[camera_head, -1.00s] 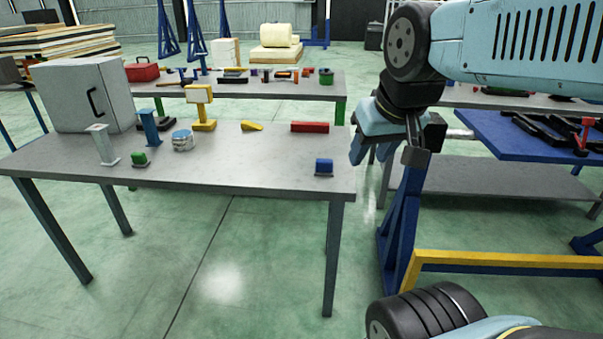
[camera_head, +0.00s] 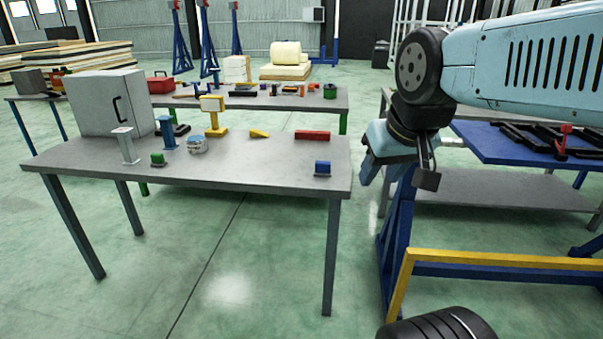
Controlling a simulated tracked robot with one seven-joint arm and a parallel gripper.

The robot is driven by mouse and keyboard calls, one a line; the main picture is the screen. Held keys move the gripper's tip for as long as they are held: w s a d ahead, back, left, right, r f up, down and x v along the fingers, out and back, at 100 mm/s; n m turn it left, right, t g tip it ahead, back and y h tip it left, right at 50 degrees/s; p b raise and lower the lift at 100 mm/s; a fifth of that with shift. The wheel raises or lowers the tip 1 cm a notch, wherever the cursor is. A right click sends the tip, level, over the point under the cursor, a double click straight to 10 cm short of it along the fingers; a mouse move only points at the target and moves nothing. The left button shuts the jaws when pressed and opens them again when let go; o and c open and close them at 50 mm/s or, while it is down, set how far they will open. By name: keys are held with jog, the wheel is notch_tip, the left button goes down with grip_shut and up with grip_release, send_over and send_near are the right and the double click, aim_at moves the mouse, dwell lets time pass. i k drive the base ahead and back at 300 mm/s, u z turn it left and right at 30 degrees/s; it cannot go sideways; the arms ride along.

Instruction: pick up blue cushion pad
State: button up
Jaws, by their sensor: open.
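The blue cushion pad (camera_head: 322,167) is a small blue block on a dark base. It sits upright near the right front corner of the grey table (camera_head: 240,169). My gripper (camera_head: 372,172) hangs in the air to the right of the table, pointing down and left, with light blue fingers. It is open and empty, apart from the pad. The gap between the fingers is hard to see from this angle.
A red bar (camera_head: 312,135), a yellow wedge (camera_head: 259,133), a yellow stand (camera_head: 213,115), a round tin (camera_head: 197,144), a green pad (camera_head: 157,159) and a cabinet (camera_head: 112,102) stand on the table. A blue trestle with a yellow bar (camera_head: 500,258) is at right.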

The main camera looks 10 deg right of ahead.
aim_at(322, 168)
jog(key=z, duration=0.15)
jog(key=i, duration=0.95)
jog(key=u, duration=0.1)
